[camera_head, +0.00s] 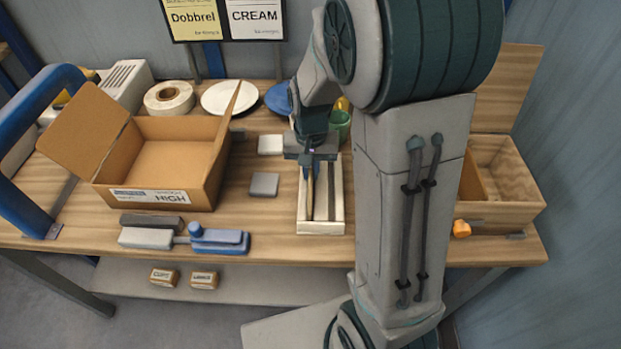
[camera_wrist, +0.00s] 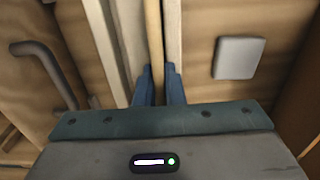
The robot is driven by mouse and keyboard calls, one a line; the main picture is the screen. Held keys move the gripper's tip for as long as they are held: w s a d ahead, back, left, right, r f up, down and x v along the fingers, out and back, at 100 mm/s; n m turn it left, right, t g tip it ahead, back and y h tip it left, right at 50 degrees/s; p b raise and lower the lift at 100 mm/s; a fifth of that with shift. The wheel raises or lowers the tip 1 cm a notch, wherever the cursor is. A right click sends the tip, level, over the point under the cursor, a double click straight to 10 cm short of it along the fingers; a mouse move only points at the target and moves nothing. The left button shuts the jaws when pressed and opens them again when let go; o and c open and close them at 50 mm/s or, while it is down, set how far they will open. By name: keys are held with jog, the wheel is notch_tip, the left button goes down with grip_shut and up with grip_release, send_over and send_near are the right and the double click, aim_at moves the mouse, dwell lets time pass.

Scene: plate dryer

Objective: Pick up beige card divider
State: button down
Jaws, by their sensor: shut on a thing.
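The beige card divider (camera_head: 310,188) shows as a thin upright strip inside a narrow cream tray (camera_head: 322,228) in the middle of the table. My gripper (camera_head: 311,160) is over the tray, pointing down, and is shut on the divider. In the wrist view, the blue fingers of my gripper (camera_wrist: 157,75) are on either side of the divider (camera_wrist: 153,35), between the pale tray walls (camera_wrist: 107,45). The divider's lower edge is hidden, so I cannot tell whether it touches the tray floor.
An open cardboard box (camera_head: 150,195) stands to the left. A grey square (camera_head: 264,185) lies beside the tray; it also shows in the wrist view (camera_wrist: 238,57). A blue and grey tool (camera_head: 218,240) lies near the front edge. A wooden box (camera_head: 508,185) stands at the right.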

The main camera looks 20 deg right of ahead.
jog(key=shift+r, duration=0.1)
jog(key=shift+r, duration=0.5)
notch_tip(320, 180, up, 3)
jog(key=shift+f, duration=0.2)
jog(key=s+d+r+p, duration=0.2)
jog(key=s+d+r, duration=0.1)
jog(key=d+r, duration=0.8)
jog(key=shift+s+r, duration=0.4)
jog(key=shift+r, duration=0.25)
